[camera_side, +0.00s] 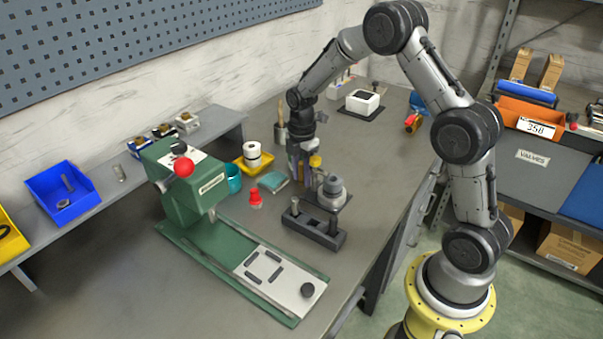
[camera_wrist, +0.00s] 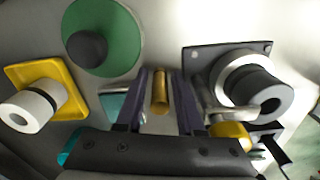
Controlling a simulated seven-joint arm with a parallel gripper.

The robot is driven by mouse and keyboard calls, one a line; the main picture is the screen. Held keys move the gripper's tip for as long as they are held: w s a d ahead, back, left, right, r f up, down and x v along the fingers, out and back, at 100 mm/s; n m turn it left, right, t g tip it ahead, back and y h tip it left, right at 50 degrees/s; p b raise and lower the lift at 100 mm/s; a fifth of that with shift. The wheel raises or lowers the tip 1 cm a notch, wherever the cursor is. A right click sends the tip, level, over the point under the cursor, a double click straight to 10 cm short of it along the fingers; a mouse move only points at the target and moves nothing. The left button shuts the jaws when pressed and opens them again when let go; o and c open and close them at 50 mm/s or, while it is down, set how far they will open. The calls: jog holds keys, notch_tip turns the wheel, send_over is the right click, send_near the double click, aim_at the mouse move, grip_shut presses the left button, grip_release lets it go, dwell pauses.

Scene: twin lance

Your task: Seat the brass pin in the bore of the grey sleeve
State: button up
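The brass pin (camera_wrist: 160,92) is between the two fingers of my gripper (camera_wrist: 161,98) in the wrist view, lined up along them. My gripper appears shut on it; the finger contact is hard to make out. In the side view my gripper (camera_side: 301,174) points down just left of the grey sleeve, and the pin is not clearly visible there. The grey sleeve (camera_side: 333,187) stands upright on a square dark plate. In the wrist view the sleeve (camera_wrist: 262,88) is to the right of the fingers, apart from the pin.
A yellow part (camera_side: 315,160) sits close beside my gripper. A dark block (camera_side: 313,229) with a silver post is in front of the sleeve. A green press (camera_side: 190,185), a red-topped item (camera_side: 255,198) and a yellow tray (camera_side: 243,165) with a white roll lie left.

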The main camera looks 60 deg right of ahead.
jog(key=shift+c, duration=0.2)
grip_shut()
jog(key=shift+r, duration=0.2)
